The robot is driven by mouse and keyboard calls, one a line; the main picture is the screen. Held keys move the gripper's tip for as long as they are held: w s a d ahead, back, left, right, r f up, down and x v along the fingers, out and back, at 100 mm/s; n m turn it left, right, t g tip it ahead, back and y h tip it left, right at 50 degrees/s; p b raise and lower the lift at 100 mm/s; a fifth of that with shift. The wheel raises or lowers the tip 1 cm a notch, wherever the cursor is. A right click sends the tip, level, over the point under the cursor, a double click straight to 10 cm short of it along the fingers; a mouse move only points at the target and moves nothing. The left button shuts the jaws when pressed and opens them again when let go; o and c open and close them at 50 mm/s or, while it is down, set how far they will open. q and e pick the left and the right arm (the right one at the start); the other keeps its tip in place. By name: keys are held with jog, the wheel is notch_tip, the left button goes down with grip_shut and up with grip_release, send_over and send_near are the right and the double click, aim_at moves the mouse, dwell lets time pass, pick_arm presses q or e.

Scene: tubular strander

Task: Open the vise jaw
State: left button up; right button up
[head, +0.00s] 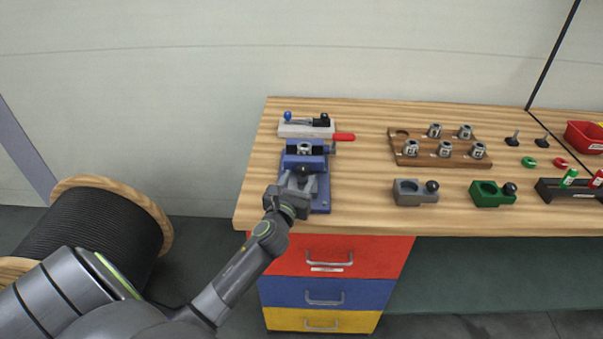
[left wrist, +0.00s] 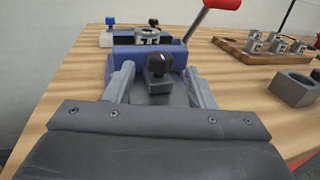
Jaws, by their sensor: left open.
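The blue vise (head: 319,196) stands on the wooden bench near its left end. A round metal part sits at its jaws (head: 304,149), and it also shows in the left wrist view (left wrist: 147,37). A black knob (left wrist: 159,63) on a grey block stands at the near side of the vise. My left gripper (head: 303,180) is open, with its fingers on either side of the knob and block. It also shows in the left wrist view (left wrist: 160,92). I cannot tell whether the fingers touch them. My right gripper is not in view.
A red handle (head: 343,137) sticks out right of the vise, near a pale block with a blue knob (head: 290,129). A wooden rack (head: 440,153) with several metal parts, a grey block (head: 410,193) and a green block (head: 487,195) stand to the right. Drawers (head: 330,255) are below.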

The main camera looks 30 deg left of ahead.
aim_at(302, 173)
pick_arm(q)
jog(key=shift+x, duration=1.8)
grip_shut()
